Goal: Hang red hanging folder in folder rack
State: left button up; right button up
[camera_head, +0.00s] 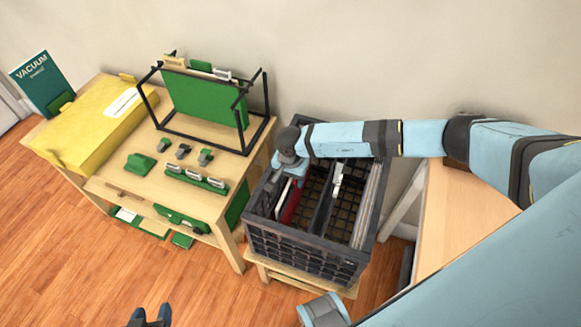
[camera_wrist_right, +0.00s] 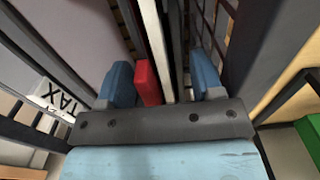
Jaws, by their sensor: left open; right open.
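The red hanging folder (camera_head: 292,203) stands in the black crate (camera_head: 305,250), near its left wall, beside a light folder. My right gripper (camera_head: 288,180) reaches down into the back left of the crate at the red folder. In the right wrist view its blue fingers (camera_wrist_right: 163,80) are apart. A red edge of the folder (camera_wrist_right: 147,82) and a pale folder edge (camera_wrist_right: 157,50) lie between them. The folder rack (camera_head: 199,139) is a black wire frame on the wooden table with a green folder (camera_head: 203,98) hanging in it. My left gripper (camera_head: 151,316) is open and empty at the bottom edge.
A yellow box (camera_head: 88,125) lies on the table's left, beside a dark green book (camera_head: 42,83). Small green and grey desk items (camera_head: 195,178) lie in front of the rack. Other folders fill the crate's right side. A second wooden table (camera_head: 450,215) stands at the right.

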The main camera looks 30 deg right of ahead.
pick_arm(q)
jog(key=shift+r, duration=0.1)
pick_arm(e)
jog(key=shift+f, duration=1.45)
